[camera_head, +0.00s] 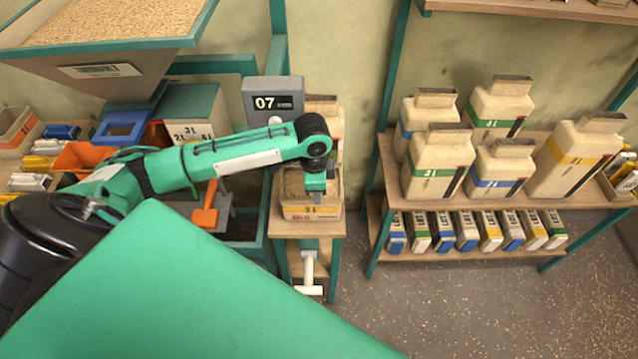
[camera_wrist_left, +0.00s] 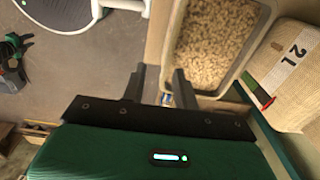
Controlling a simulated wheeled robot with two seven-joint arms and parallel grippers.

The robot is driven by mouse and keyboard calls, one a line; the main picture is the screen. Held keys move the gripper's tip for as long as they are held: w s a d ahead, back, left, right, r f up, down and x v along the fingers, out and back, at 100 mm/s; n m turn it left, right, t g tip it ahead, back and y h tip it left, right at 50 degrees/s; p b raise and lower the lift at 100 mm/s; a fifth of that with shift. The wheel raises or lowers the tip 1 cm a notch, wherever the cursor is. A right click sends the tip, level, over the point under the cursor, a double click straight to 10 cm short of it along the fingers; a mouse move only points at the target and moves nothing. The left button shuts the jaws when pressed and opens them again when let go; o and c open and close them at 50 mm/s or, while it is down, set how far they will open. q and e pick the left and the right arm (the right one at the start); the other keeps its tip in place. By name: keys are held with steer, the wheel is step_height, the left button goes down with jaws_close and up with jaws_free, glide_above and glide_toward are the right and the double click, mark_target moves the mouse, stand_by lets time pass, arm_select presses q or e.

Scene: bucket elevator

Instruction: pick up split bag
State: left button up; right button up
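My left gripper (camera_head: 314,197) is over a small grain-filled box (camera_head: 300,213) on a narrow wooden stand. In the left wrist view its two fingers (camera_wrist_left: 160,88) are apart with nothing clearly held, near the rim of the grain box (camera_wrist_left: 264,22). A cream bag marked 2L (camera_wrist_left: 295,72) is beside that box; a cream bag (camera_head: 326,108) also shows behind the arm in the head view. Several cream bags, one with a green band (camera_head: 438,165), stand on the right shelf. I cannot tell which bag is split. My right gripper is not in view.
A display reading 07 (camera_head: 272,97) stands behind the arm. A large grain hopper (camera_head: 110,22) is at upper left. Orange scoops and bins crowd the left bench. Small cartons (camera_head: 467,231) line the lower right shelf. Speckled floor (camera_head: 450,310) is clear at lower right.

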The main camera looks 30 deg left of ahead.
arm_select(q)
steer(key=f, duration=0.2)
steer(key=a+f+p, duration=0.1)
steer(key=f, duration=0.1)
steer(key=a+f+p, duration=0.1)
steer(key=f, duration=0.1)
steer(key=shift+w, duration=0.25)
steer(key=shift+f+p, duration=0.3)
steer(key=shift+f, duration=0.15)
steer(key=p, duration=0.2)
glide_above(312, 221)
step_height(312, 221, down, 4)
steer(key=shift+a+f, duration=0.1)
steer(key=shift+w+f, duration=0.1)
steer(key=shift+f, duration=0.15)
jaws_close()
